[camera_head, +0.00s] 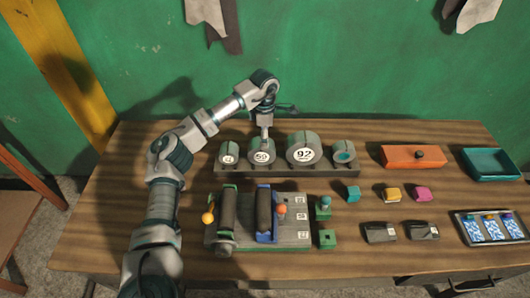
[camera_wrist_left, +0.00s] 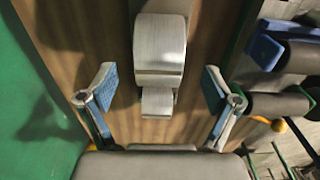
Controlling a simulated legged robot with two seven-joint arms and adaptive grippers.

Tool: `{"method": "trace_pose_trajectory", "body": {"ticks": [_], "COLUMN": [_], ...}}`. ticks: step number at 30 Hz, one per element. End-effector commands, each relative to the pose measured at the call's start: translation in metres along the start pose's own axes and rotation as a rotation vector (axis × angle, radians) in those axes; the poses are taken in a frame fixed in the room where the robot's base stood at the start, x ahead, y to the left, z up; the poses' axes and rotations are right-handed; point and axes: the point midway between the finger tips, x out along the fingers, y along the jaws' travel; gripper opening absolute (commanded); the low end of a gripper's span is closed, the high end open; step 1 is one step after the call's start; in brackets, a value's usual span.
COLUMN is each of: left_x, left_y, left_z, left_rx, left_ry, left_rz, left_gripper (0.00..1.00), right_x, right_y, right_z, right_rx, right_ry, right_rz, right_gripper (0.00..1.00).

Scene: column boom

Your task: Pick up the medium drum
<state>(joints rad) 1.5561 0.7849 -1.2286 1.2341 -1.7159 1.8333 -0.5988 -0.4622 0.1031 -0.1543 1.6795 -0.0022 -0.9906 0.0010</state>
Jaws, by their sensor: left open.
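Three grey drums with white number discs stand in a row on a dark rack (camera_head: 290,171) in the head view. The medium drum (camera_head: 262,156), marked 59, stands between a smaller drum (camera_head: 229,156) and a larger drum (camera_head: 303,148) marked 92. My left gripper (camera_head: 265,137) is over the medium drum, partly hiding its top. In the wrist view the left gripper (camera_wrist_left: 158,88) is open, its blue-padded fingers apart. A large grey drum (camera_wrist_left: 160,45) and a narrower grey piece (camera_wrist_left: 157,102) show between the fingers, untouched; I cannot tell which drums these are. My right gripper is not in view.
A console (camera_head: 292,232) with levers stands in front. Small blocks, an orange box (camera_head: 398,157), a teal tray (camera_head: 491,162) and a tray of patterned packs (camera_head: 490,228) lie to the right. A green wall (camera_head: 340,60) rises behind.

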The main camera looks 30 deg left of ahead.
Motion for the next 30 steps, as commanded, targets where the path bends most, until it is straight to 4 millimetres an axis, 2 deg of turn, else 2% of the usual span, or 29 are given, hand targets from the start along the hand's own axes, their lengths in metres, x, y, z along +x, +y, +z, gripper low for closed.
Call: {"method": "trace_pose_trajectory", "body": {"ticks": [8, 16, 23, 26, 30], "left_x": [0.02, 0.058, 0.062, 0.062, 0.063], "left_y": [-0.001, -0.006, -0.004, -0.003, -0.002], "left_z": [-0.001, 0.003, 0.0, -0.002, -0.002], "left_rx": [0.0, 0.001, 0.0, -0.001, -0.001], "left_ry": [0.002, 0.005, 0.001, 0.0, 0.0], "left_rz": [-0.001, 0.001, 0.002, 0.001, 0.0], "left_gripper": [0.9, 0.9, 0.9, 0.67, 0.32], "right_x": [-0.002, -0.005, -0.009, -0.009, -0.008], "right_y": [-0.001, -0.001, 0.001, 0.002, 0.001], "right_z": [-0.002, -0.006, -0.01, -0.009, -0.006], "right_rx": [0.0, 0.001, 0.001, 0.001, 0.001], "right_ry": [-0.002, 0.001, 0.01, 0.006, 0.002], "right_rz": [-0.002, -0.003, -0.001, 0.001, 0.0], "right_gripper": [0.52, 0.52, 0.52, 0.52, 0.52]}}
